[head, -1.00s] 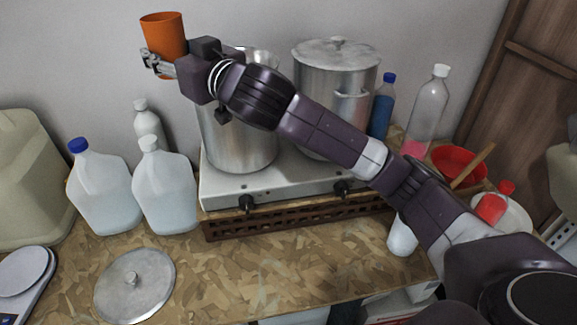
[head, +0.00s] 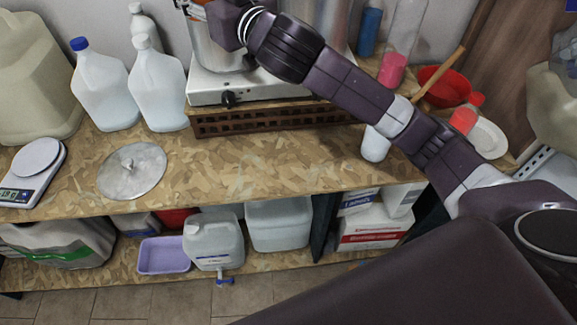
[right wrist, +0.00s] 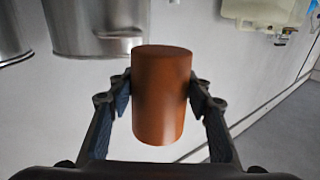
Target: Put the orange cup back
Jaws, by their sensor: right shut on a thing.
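The orange cup (right wrist: 161,95) is held between the two fingers of my right gripper (right wrist: 160,100) in the right wrist view. The fingers press on its sides, and it hangs clear of any surface. In the head view my right gripper (head: 188,6) is cut by the top edge, in front of the metal pot (head: 212,58) on the stove; most of the cup is out of that frame. My left gripper is not in view.
White jugs (head: 158,88), a metal lid (head: 131,171) and a scale (head: 30,180) are left. A red bowl (head: 440,88) is right. The lower shelf holds a purple tub (head: 163,256).

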